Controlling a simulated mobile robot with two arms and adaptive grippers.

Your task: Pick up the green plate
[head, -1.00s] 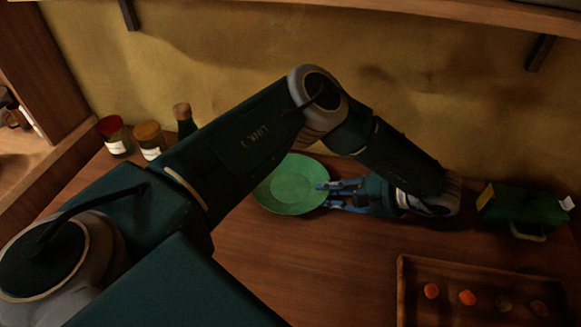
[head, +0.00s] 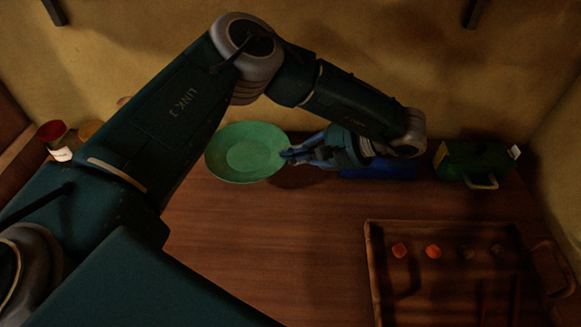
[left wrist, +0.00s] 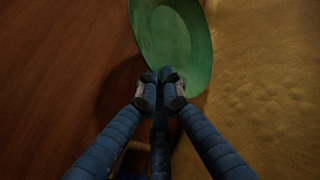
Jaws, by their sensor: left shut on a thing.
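The green plate (head: 240,150) is round with a wide rim. It is at the right edge of my left arm in the head view, near the wall. My left gripper (head: 287,155) is shut on the plate's right rim. In the left wrist view the fingertips (left wrist: 159,75) meet at the rim of the plate (left wrist: 170,35). A dark shadow shows on the counter beside the plate and gripper there, and the plate looks tilted. My right gripper is not in view.
A wooden tray (head: 374,283) with several small round pieces is at the front right. A green box (head: 470,163) with a handle stands at the back right by the wall. A red-lidded jar (head: 57,140) is at the far left. The middle counter is clear.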

